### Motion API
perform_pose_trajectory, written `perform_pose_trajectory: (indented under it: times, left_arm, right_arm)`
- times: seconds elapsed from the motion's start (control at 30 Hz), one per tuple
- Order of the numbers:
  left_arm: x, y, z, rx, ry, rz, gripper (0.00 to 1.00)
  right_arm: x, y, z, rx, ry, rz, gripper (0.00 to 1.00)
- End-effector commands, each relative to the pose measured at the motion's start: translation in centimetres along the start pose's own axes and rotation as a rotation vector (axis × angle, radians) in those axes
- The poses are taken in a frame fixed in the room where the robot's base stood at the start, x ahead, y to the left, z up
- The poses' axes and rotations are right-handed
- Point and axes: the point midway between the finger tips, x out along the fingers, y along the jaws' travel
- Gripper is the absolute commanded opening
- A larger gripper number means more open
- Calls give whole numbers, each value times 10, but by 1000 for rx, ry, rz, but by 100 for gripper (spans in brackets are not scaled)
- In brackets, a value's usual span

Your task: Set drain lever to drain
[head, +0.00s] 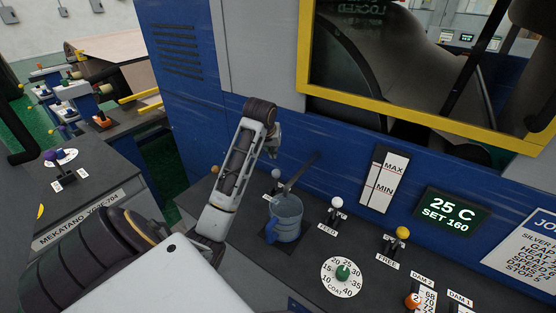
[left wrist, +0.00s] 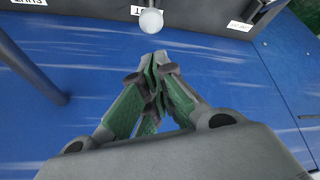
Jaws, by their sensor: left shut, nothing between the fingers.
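Several levers stand on the dark console. One with a pale grey-white knob (head: 276,174) is behind a blue jug (head: 287,222); its label is too small to read, so I cannot tell which lever is the drain one. My left gripper (head: 274,146) is mostly hidden by its arm, near the blue wall above that knob. In the left wrist view my left gripper (left wrist: 154,62) is shut and empty. A pale round knob (left wrist: 151,20) is just beyond its fingertips, seemingly apart from them; its label is partly cut off. My right gripper is not in view.
A white-knobbed lever (head: 337,203) and a yellow-knobbed lever (head: 403,232) marked FREE stand to the right. A round dial (head: 343,277) is in front. A dark bar slants up from the jug. The blue wall (head: 190,85) rises close behind the levers.

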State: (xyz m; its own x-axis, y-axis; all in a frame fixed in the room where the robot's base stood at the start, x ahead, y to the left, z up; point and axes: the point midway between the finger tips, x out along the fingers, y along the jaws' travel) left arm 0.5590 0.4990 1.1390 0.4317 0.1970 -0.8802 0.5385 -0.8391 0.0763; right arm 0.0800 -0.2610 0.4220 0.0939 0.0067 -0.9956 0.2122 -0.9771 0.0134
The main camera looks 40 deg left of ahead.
Motion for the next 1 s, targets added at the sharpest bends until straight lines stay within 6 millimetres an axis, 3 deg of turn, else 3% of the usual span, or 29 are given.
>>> perform_pose_trajectory:
  times: [0.47, 1.0]
  left_arm:
    - [6, 0, 0, 0, -2, -1, 0]
    - [65, 0, 0, 0, -3, 0, 0]
  right_arm:
    - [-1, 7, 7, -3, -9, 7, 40]
    - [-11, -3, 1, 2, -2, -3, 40]
